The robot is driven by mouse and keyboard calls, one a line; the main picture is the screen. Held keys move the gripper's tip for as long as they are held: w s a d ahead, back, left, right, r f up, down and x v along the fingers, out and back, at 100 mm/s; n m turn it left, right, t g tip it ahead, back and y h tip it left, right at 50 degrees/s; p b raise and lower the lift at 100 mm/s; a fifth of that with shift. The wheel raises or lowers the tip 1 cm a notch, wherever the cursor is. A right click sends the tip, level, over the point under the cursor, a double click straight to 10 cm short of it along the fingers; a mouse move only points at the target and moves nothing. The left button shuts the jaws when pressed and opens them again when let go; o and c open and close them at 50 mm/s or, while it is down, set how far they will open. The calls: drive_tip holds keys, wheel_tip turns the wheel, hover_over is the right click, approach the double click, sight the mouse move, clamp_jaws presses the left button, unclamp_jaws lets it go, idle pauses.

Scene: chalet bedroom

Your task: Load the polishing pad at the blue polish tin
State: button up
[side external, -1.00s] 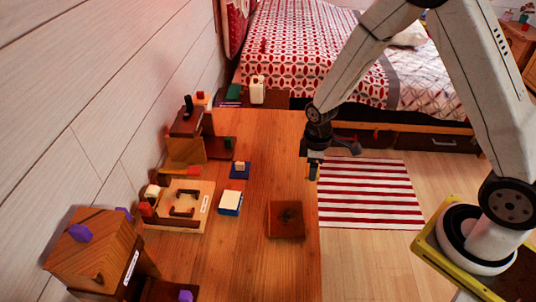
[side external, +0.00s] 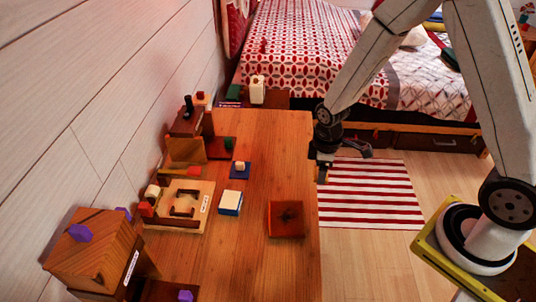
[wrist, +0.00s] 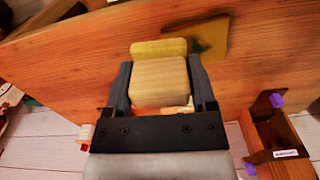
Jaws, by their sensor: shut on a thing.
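My gripper (side external: 322,178) hangs at the right edge of the wooden table in the side view. In the wrist view, my gripper (wrist: 160,88) is shut on a pale wooden block (wrist: 158,82) with a yellowish slab (wrist: 158,47) at its far end; this looks like the polishing pad. I cannot tell for sure which thing is the blue polish tin. A dark blue square (side external: 234,173) with a small cream piece on it and a blue-and-cream block (side external: 229,209) lie left of my gripper. Both are apart from it.
Wooden stands (side external: 187,150), a cut-out board (side external: 205,190) and a purple-knobbed box (side external: 100,250) line the wall. The table's middle is mostly clear.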

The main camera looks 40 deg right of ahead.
drive_tip(key=c, duration=0.4)
drive_tip(key=w+a+f, duration=0.1)
drive_tip(key=w+a, duration=0.4)
drive_tip(key=a, duration=0.1)
drive_tip(key=w+a+f, duration=0.1)
drive_tip(key=w+a, duration=0.5)
drive_tip(key=w+a+f, duration=0.1)
drive_tip(key=w+a, duration=0.4)
drive_tip(key=a, duration=0.1)
drive_tip(key=shift+w+a, duration=0.2)
drive_tip(key=shift+a, duration=0.1)
